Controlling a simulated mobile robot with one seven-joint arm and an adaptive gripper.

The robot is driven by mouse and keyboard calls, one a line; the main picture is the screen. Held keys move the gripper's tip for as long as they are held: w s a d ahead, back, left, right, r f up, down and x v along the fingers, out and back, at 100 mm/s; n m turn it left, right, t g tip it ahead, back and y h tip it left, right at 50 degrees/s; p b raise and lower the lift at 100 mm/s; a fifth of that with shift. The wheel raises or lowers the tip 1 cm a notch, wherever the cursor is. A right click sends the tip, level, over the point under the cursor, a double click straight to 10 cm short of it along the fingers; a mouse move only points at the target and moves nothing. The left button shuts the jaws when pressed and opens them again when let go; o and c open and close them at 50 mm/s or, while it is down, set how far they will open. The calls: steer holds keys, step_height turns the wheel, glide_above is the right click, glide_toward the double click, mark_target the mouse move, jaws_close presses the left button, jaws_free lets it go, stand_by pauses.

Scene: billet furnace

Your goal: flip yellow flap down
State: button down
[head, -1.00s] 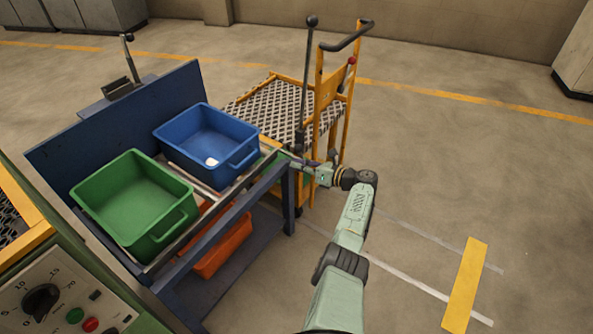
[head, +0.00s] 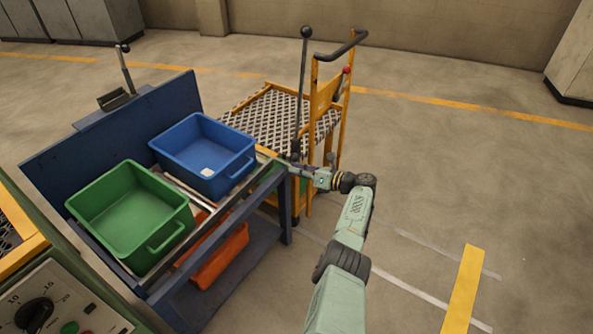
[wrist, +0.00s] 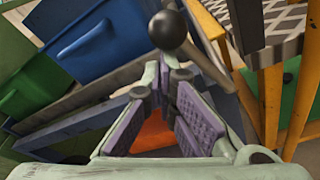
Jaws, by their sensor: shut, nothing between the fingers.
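My gripper (head: 287,163) is at the right end of the blue bench, beside the foot of a tall black-knobbed lever. In the wrist view my gripper (wrist: 166,76) is shut and empty, its lilac finger pads converging near the lever's round black knob (wrist: 168,30). A yellow panel (head: 324,96) stands upright on the yellow cart behind the lever. A small yellow strip (head: 266,151) shows at the bench's end, close to my gripper. I cannot tell for sure which of these is the yellow flap.
A blue bin (head: 200,150) and a green bin (head: 128,210) sit on the bench (head: 110,125). An orange bin (head: 222,258) is below. The cart's mesh deck (head: 270,120) lies behind the lever (head: 301,90). A control panel (head: 60,305) is at lower left. The floor at right is clear.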

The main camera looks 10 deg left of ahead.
steer(key=shift+f, duration=0.1)
steer(key=s+d+f, duration=0.1)
steer(key=s+d, duration=0.3)
steer(key=d, duration=0.4)
steer(key=shift+s+f, duration=0.15)
steer(key=shift+f, duration=0.2)
steer(key=shift+d, duration=0.1)
